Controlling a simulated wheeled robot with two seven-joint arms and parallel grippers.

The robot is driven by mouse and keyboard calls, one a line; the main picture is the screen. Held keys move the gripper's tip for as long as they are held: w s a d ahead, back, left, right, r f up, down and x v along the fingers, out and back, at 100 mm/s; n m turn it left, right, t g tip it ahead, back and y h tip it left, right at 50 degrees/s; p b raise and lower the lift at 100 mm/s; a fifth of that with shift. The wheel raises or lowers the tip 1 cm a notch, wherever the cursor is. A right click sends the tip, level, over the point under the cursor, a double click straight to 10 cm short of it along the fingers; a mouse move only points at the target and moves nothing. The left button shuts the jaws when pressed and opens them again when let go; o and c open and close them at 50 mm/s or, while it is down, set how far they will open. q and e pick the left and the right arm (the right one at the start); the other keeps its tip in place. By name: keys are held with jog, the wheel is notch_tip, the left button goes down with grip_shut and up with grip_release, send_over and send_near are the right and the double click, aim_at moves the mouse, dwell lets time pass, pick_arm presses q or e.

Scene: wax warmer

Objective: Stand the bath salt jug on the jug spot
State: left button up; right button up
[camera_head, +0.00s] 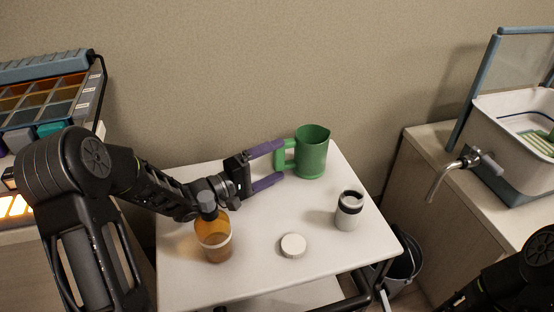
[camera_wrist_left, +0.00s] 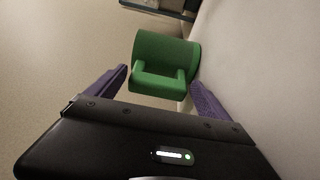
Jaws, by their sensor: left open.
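The green jug (camera_head: 312,152) stands upright on the white table, near its back edge, with its handle toward my left gripper. I take it for the bath salt jug. My left gripper (camera_head: 281,164) is open, its purple fingers pointing at the jug's handle. In the left wrist view the jug (camera_wrist_left: 166,58) lies ahead between the two fingertips (camera_wrist_left: 160,78), with the handle facing the gripper. I cannot tell whether the fingers touch it. I cannot make out a marked jug spot. Part of my right arm shows at the lower right; its gripper is out of view.
A basin with a tap (camera_head: 459,163) is at right. A dark bucket (camera_head: 400,272) sits below.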

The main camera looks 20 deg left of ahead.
pick_arm(q)
jog(key=shift+p+v, duration=1)
jog(key=shift+v, duration=1.85)
jog(key=shift+s+a+f, duration=0.2)
jog(key=shift+s+a, duration=0.1)
pick_arm(e)
jog(key=shift+d+r, duration=0.1)
jog(key=shift+r, duration=1.1)
pick_arm(q)
jog(key=shift+a, duration=0.1)
